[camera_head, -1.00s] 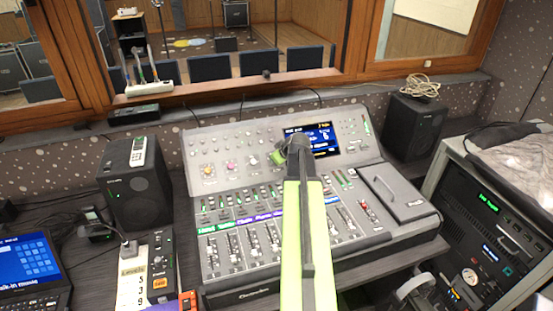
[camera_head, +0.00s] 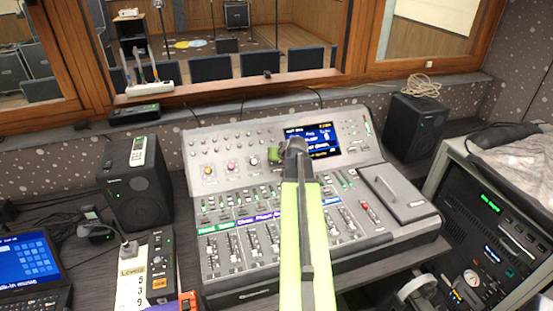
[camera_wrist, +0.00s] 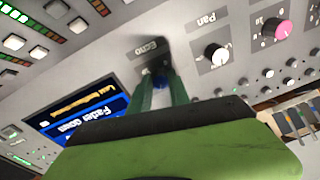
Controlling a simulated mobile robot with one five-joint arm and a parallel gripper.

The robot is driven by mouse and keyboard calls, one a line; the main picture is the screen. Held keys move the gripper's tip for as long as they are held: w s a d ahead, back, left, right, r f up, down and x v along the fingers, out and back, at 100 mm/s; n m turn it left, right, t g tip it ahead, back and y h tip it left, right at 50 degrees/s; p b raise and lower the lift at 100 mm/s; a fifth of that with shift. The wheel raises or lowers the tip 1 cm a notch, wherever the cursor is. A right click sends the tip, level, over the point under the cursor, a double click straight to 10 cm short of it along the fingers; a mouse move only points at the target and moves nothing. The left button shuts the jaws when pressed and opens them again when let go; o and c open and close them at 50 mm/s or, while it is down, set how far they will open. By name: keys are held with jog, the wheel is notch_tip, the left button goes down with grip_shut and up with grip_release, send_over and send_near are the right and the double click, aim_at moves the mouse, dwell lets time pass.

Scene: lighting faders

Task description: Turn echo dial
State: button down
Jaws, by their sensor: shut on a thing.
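The echo dial (camera_wrist: 158,72) is on the mixing console's sloped upper panel, under a dark "Echo" label that appears upside down in the wrist view. My gripper (camera_wrist: 160,82) has its dark green fingers closed around the dial and hides most of it.
The Pan dial (camera_wrist: 215,54) and a pink dial (camera_wrist: 284,30) sit close beside my gripper. Faders (camera_head: 235,245) fill the console's lower part. Black speakers stand left (camera_head: 138,190) and right (camera_head: 412,125) of the console, with a rack (camera_head: 490,225) farther right.

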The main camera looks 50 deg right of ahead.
jog(key=shift+w, duration=0.1)
dwell(0.3)
jog(key=c, duration=1.2)
grip_release()
jog(key=shift+a+r, duration=0.1)
